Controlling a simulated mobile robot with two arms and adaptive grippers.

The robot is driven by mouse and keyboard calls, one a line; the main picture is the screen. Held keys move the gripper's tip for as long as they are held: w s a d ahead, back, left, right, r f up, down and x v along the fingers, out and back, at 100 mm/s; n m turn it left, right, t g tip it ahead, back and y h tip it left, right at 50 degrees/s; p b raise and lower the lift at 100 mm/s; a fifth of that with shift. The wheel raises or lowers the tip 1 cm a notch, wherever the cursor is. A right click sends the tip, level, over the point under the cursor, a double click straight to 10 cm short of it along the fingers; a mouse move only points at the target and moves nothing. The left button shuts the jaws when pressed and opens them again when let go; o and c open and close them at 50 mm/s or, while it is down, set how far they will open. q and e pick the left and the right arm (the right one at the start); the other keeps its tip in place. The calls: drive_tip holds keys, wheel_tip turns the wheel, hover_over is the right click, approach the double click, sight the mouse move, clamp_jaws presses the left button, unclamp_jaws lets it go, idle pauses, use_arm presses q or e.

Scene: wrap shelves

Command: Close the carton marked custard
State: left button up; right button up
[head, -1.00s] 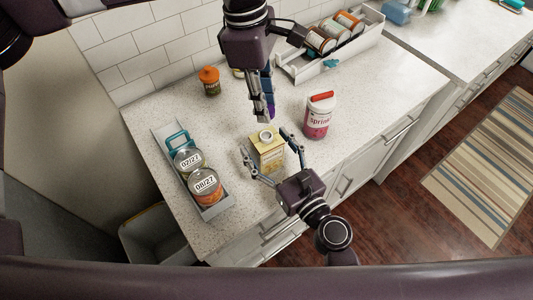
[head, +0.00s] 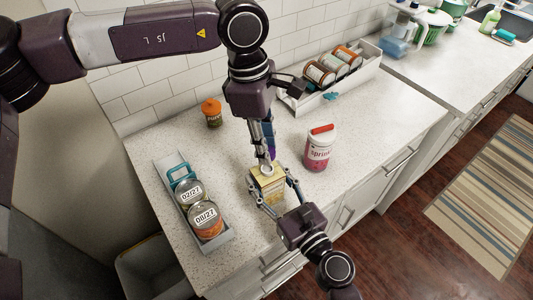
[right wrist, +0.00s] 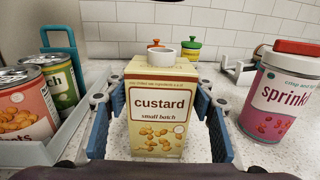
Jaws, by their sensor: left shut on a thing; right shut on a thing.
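The custard carton (head: 270,183), pale yellow, stands upright on the counter. In the right wrist view its front (right wrist: 158,115) reads "custard". Its round white spout (right wrist: 165,54) is uncovered on top and shows as a ring. My right gripper (head: 271,196) is shut on the carton, one blue pad on each side. My left gripper (head: 268,158) points down above the spout in the head view. It is shut on a small purple thing (head: 271,153), mostly hidden by its fingers. The left gripper does not show in the right wrist view.
The red-lidded sprinkles jar (head: 320,150) stands close right of the carton. A grey tray (head: 222,243) with cans is at left. An orange-lidded jar (head: 212,112) stands near the wall. A white rack (head: 320,97) of jars is at the back right.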

sight(267, 168)
use_arm(q)
drive_tip(key=shift+f, duration=1.15)
drive_tip(key=shift+f, duration=0.9)
drive_tip(key=shift+f, duration=0.6)
drive_tip(key=m, duration=0.6)
drive_tip(key=shift+w+d+g+y, duration=0.1)
drive_tip(key=shift+d+g+y, duration=0.05)
drive_tip(key=shift+g+y, duration=0.2)
drive_tip(key=m, duration=0.7)
drive_tip(key=shift+g+y, duration=0.35)
drive_tip(key=m+y, duration=0.1)
drive_tip(key=m, duration=0.6)
drive_tip(key=shift+d, duration=0.1)
drive_tip(key=m, duration=0.6)
drive_tip(key=shift+t+y, duration=0.4)
